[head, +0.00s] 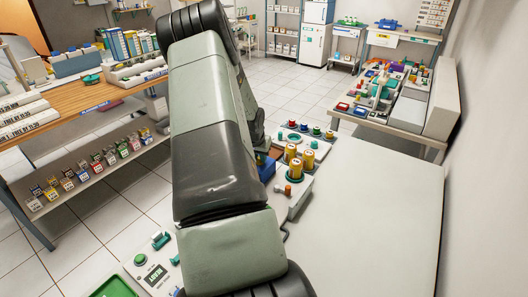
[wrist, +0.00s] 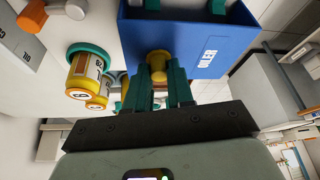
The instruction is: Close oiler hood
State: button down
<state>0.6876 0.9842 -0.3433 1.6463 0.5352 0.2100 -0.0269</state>
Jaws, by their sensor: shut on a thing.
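The oiler hood looks to be the blue panel with a white label (wrist: 205,35) at the top of the wrist view. A small gold knob (wrist: 158,58) stands out from its face. My gripper (wrist: 160,78) has its teal fingers closed at this knob, and they hide part of it. In the head view a small part of the blue hood (head: 266,168) shows beside my arm, which hides the rest and my fingers. I cannot tell how far open the hood is.
Yellow-orange canisters (head: 294,155) stand close to the right of the hood; they show at left in the wrist view (wrist: 85,75). A grey unit with an orange knob (head: 290,195) is in front. The white tabletop (head: 370,230) at right is clear.

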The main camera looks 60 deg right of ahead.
jog(key=a, duration=0.6)
jog(key=shift+a, duration=0.35)
jog(key=c, duration=1)
grip_release()
jog(key=v, duration=1)
jog(key=shift+a+r, duration=0.1)
jog(key=shift+r, duration=0.3)
